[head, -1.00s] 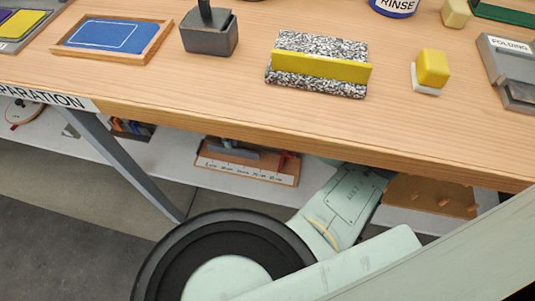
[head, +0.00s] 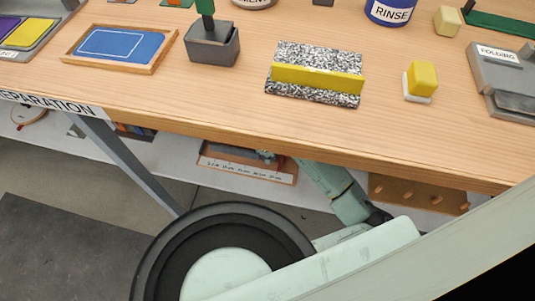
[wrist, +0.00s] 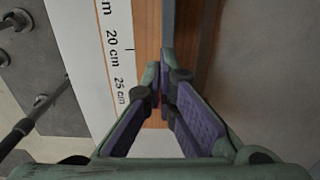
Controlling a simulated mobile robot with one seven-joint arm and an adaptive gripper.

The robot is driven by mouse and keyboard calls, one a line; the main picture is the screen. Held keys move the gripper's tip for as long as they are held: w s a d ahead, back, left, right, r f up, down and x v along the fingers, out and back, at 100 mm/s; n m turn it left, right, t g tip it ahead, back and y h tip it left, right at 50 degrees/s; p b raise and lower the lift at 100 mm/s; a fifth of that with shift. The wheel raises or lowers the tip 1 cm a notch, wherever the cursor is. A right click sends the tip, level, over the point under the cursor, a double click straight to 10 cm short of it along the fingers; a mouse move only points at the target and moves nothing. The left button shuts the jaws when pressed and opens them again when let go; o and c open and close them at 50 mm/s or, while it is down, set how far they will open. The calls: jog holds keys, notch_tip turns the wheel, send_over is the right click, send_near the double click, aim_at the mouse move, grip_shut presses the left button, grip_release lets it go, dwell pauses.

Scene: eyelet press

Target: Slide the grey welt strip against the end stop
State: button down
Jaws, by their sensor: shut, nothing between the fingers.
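In the wrist view my gripper (wrist: 161,88) is shut and empty, its purple-padded fingers over a wooden board (wrist: 147,35) with a white centimetre scale (wrist: 114,60). A narrow grey-blue strip (wrist: 168,22) runs along the board's right side, up to the fingertips; it looks like the grey welt strip. I cannot tell whether the fingers touch it. The end stop is not clearly seen; the fingers cover that part. In the head view the board (head: 245,177) with its scale lies on the lower shelf, partly hidden under the bench edge.
The wooden bench top (head: 180,100) overhangs the shelf. On it stand a speckled block with a yellow bar (head: 315,75), a grey pot (head: 212,48) and a yellow block (head: 422,75). A pegged brown board (head: 415,195) sits on the shelf at the right.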

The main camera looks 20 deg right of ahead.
aim_at(257, 160)
jog(key=shift+a, duration=0.15)
jog(key=shift+w+a+f, duration=0.1)
jog(key=shift+w+a, duration=0.15)
jog(key=shift+w+a+b, duration=0.55)
jog(key=shift+a+b, duration=0.1)
jog(key=shift+a, duration=0.1)
jog(key=shift+w+a, duration=0.2)
jog(key=shift+a, duration=0.15)
jog(key=shift+d, duration=0.1)
